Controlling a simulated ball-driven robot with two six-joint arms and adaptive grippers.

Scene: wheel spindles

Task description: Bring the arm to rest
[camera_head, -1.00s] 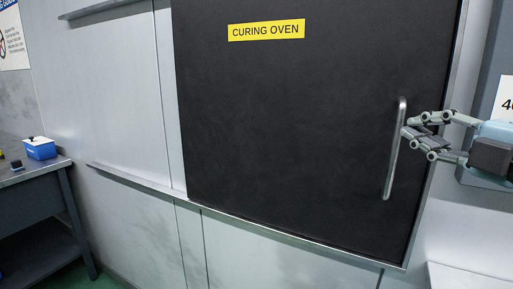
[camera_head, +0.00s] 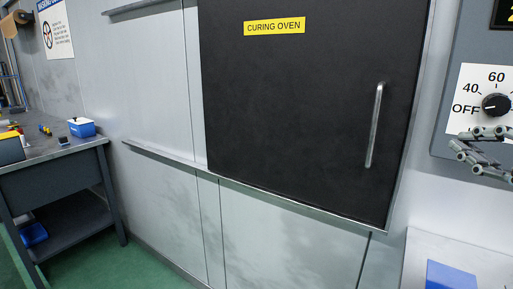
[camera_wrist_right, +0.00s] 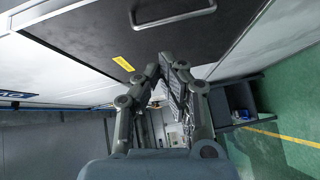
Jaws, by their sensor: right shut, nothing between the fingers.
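My right gripper (camera_head: 464,144) shows at the right edge of the head view, in front of the control panel below the dial. It is shut and empty, apart from the oven handle (camera_head: 374,125). In the right wrist view its fingers (camera_wrist_right: 166,62) come together, with the curing oven door (camera_wrist_right: 95,35) beyond them. The curing oven door (camera_head: 300,100) is black with a yellow label and looks closed. My left gripper is not in view.
A dial (camera_head: 496,104) sits on the grey panel at the right. A blue box (camera_head: 450,275) stands on a white surface (camera_head: 418,262) at lower right. A workbench (camera_head: 60,160) with a blue-and-white box (camera_head: 82,128) stands at the left. Green floor (camera_head: 140,270) is open between.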

